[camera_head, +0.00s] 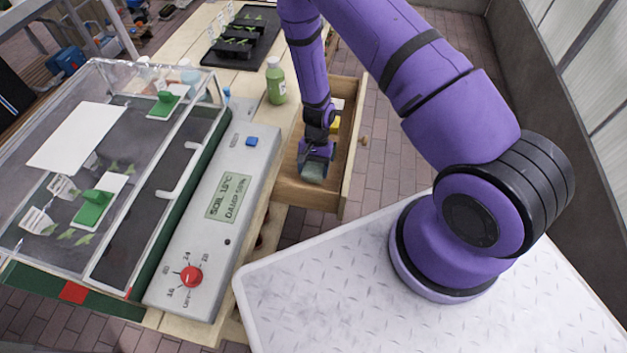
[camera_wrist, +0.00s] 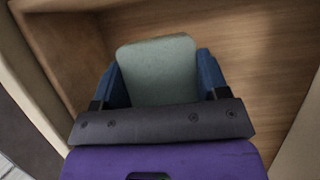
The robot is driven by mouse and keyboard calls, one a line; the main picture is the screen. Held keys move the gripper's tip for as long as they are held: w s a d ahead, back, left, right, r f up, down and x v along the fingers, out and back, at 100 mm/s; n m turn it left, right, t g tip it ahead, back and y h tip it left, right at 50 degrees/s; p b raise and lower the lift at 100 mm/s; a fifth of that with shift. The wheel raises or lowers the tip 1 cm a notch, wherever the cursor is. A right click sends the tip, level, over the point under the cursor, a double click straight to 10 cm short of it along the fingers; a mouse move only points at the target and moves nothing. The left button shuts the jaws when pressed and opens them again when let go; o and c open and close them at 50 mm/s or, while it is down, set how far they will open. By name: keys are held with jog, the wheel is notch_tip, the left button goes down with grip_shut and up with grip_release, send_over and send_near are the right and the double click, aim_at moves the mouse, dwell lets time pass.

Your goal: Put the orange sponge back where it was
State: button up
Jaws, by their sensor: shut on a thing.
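My gripper (camera_head: 316,158) is low inside an open wooden drawer (camera_head: 354,150), near the drawer's front end in the head view. It is shut on a pale grey-green block (camera_head: 313,174) with rounded corners. In the wrist view the blue fingers of my gripper (camera_wrist: 161,75) press on both sides of the block (camera_wrist: 158,58), and the wooden drawer (camera_wrist: 262,50) surrounds it. I cannot tell whether the block touches the drawer floor. I see no clearly orange sponge in either view.
A yellow item (camera_head: 335,125) and a whitish item (camera_head: 339,104) lie farther back in the drawer. A green bottle (camera_head: 275,82) stands on the bench beside it. A control panel (camera_head: 213,235) and a clear-lidded propagator (camera_head: 100,175) are at left.

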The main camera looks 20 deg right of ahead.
aim_at(313, 185)
jog(key=shift+f, duration=3.2)
jog(key=o, duration=0.9)
